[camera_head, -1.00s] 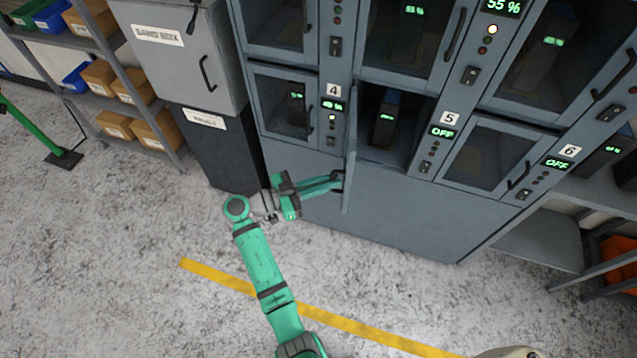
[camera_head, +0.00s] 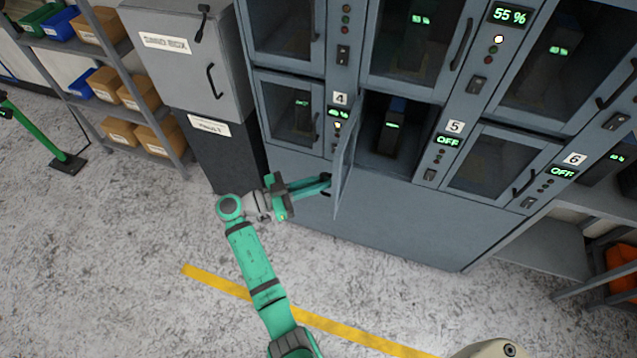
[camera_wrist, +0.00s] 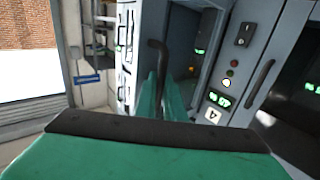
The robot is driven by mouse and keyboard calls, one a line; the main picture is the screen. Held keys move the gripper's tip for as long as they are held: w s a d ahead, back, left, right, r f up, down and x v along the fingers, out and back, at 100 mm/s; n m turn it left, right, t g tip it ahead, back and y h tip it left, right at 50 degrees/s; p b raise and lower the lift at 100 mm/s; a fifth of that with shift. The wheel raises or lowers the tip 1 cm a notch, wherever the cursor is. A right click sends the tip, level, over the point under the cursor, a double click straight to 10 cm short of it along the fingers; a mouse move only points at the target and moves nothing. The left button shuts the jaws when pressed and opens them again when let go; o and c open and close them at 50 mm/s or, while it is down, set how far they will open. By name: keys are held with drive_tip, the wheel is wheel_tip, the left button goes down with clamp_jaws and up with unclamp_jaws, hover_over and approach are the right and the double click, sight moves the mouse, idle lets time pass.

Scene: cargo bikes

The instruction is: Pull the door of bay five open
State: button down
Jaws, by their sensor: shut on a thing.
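The door of bay five (camera_head: 345,172) stands wide open, swung out from the left side of its bay. I see it at a steep angle in the head view. My gripper (camera_head: 326,184) is at the door's outer side near its free edge, shut on the dark handle. In the wrist view the handle (camera_wrist: 158,58) rises between the teal fingers (camera_wrist: 165,95); the grip point is partly hidden. The bay five opening (camera_head: 375,150) shows a dark battery-like block (camera_head: 393,128) with a green display inside. The label 5 (camera_head: 455,126) sits right of the opening, above a display reading OFF.
Bay four's closed door (camera_head: 290,115) is left of the open door. Bay six's closed door (camera_head: 490,165) is to the right. A grey cabinet (camera_head: 190,60) on a dark base stands left of the lockers. The floor in front, with a yellow line (camera_head: 340,330), is clear.

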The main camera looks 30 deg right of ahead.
drive_tip(key=c, duration=1.9)
unclamp_jaws()
drive_tip(key=shift+w+d+r, duration=0.15)
drive_tip(key=shift+d+r, duration=0.05)
drive_tip(key=shift+d, duration=0.1)
drive_tip(key=shift+o, duration=0.2)
drive_tip(key=shift+a+f, duration=0.1)
drive_tip(key=shift+a, duration=0.1)
drive_tip(key=shift+a, duration=0.15)
drive_tip(key=a, duration=1)
drive_tip(key=shift+w+a, duration=0.25)
drive_tip(key=shift+w, duration=0.2)
